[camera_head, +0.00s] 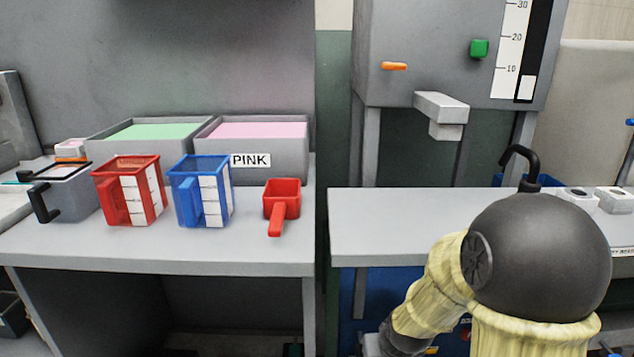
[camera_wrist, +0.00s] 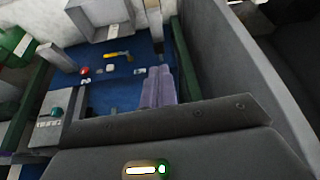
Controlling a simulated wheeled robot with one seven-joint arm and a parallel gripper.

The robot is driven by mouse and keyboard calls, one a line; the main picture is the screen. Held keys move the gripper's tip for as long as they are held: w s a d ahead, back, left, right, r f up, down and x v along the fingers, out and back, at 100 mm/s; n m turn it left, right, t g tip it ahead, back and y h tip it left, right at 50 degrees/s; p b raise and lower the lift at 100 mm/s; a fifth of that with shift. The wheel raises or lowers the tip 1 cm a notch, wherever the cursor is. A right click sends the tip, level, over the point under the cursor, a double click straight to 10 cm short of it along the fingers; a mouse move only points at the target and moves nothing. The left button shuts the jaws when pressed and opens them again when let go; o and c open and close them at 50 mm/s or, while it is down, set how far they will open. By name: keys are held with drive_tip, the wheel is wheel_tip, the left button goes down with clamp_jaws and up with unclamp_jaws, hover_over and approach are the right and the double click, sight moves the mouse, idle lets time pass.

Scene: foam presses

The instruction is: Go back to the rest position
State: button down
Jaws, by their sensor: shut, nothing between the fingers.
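My gripper (camera_wrist: 158,72) shows in the wrist view as two pale purple-grey fingers side by side, shut with nothing between them. A blue panel with small controls (camera_wrist: 112,70) lies beyond the fingertips, and the fingers look clear of it. In the head view my bent arm, with yellow sleeves and a dark round joint, fills the lower right. The gripper itself cannot be made out there.
On the left counter (camera_head: 270,252) stand a grey pitcher (camera_head: 70,194), a red jug (camera_head: 115,195), a blue jug (camera_head: 190,200) and a red scoop (camera_head: 282,200). Behind are green (camera_head: 101,152) and pink (camera_head: 262,158) bins. The press (camera_head: 440,60) stands above the right counter (camera_head: 385,225).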

drive_tip(key=s+d+r+g+p, duration=0.15)
drive_tip(key=s+r+p, duration=0.25)
drive_tip(key=s+r, duration=0.55)
wheel_tip(320, 180, up, 36)
drive_tip(key=s+p, duration=0.1)
drive_tip(key=p, duration=3.5)
drive_tip(key=shift+f+m+g, duration=0.2)
drive_tip(key=shift+m+g, duration=0.15)
drive_tip(key=shift+m, duration=0.05)
drive_tip(key=shift+a+f, duration=0.1)
